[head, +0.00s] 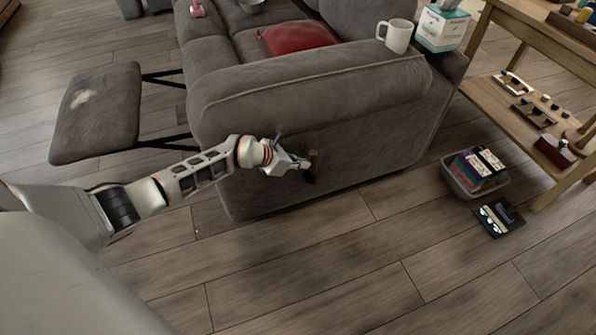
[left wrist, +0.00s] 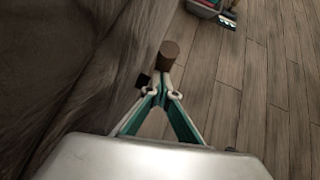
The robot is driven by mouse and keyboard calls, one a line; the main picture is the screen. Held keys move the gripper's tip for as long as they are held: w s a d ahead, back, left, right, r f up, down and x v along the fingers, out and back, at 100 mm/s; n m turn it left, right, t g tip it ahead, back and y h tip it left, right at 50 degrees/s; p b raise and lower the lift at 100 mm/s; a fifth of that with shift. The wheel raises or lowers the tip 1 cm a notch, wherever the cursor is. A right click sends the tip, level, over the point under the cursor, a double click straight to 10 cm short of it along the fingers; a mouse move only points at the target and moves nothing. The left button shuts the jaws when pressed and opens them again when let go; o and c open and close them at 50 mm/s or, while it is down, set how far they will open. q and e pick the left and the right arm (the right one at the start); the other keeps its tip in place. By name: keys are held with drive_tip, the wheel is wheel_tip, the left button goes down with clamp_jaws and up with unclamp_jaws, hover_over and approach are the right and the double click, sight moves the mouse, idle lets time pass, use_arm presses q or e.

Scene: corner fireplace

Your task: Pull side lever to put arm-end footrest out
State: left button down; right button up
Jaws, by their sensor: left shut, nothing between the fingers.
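The grey sofa (head: 330,105) stands in front of me with its arm end facing my left arm. Its footrest (head: 98,112) is out at the left on black metal links. The side lever (head: 312,160), with a brown knob, is on the sofa's side panel; the knob also shows in the left wrist view (left wrist: 168,56). My left gripper (head: 304,164) is at the lever. In the left wrist view its fingertips (left wrist: 161,80) are together just below the knob, with nothing seen between them. I cannot tell if they touch it. My right gripper is not in view.
A grey bin (head: 460,184) of colourful items and a dark flat item (head: 499,217) are on the floor at right, beside a wooden shelf table (head: 520,100). The floor in front is clear.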

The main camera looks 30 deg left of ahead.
sight(312, 156)
use_arm(q)
drive_tip(key=shift+w+d+r+p, duration=0.2)
drive_tip(key=shift+w+d+r, duration=0.15)
drive_tip(key=shift+w, duration=0.25)
drive_tip(key=shift+w+d+r+p, duration=0.15)
drive_tip(key=shift+w+d+r, duration=0.05)
drive_tip(key=shift+w+d, duration=1)
drive_tip(key=shift+w, duration=0.2)
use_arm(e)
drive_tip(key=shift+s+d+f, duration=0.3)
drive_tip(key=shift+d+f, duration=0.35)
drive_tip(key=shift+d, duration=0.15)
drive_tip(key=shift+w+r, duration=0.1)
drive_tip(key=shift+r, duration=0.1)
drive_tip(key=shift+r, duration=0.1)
